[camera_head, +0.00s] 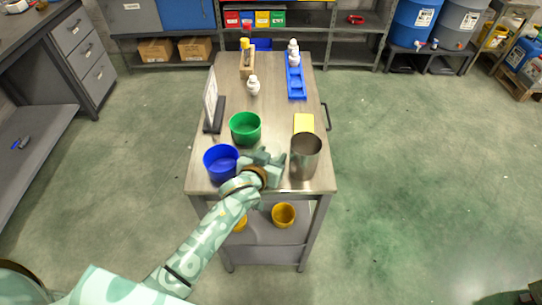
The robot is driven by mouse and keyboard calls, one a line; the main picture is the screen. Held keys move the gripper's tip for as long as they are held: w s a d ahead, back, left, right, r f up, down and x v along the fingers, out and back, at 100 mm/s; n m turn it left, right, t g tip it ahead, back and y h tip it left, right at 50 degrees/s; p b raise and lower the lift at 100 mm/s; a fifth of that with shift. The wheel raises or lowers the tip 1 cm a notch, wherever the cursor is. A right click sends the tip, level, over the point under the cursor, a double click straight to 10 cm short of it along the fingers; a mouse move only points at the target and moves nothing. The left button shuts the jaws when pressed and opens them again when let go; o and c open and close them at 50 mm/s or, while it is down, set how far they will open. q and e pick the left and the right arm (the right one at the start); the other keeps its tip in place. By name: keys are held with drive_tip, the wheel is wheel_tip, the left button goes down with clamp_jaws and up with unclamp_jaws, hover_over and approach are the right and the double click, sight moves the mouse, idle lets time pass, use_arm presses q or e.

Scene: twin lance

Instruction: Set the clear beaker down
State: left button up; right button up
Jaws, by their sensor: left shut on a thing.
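The clear beaker (305,158) looks like a grey-brown, see-through cylinder with an open top. It is upright at the front right corner of the steel cart top (279,112). My left gripper (284,163) comes from the left and is shut on the beaker's left side. The fingertips are partly hidden, and I cannot tell whether the beaker's base touches the cart top. My right gripper is not in view.
A blue bowl (221,162) and a green bowl (245,128) stand left of my gripper. A yellow block (304,123) lies behind the beaker. A framed stand (211,102), a white bottle (253,86) and a blue rack (296,82) are farther back. The middle of the cart is clear.

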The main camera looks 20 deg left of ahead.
use_arm(q)
drive_tip(key=shift+f, duration=0.15)
drive_tip(key=o, duration=1)
drive_tip(key=shift+o, duration=0.2)
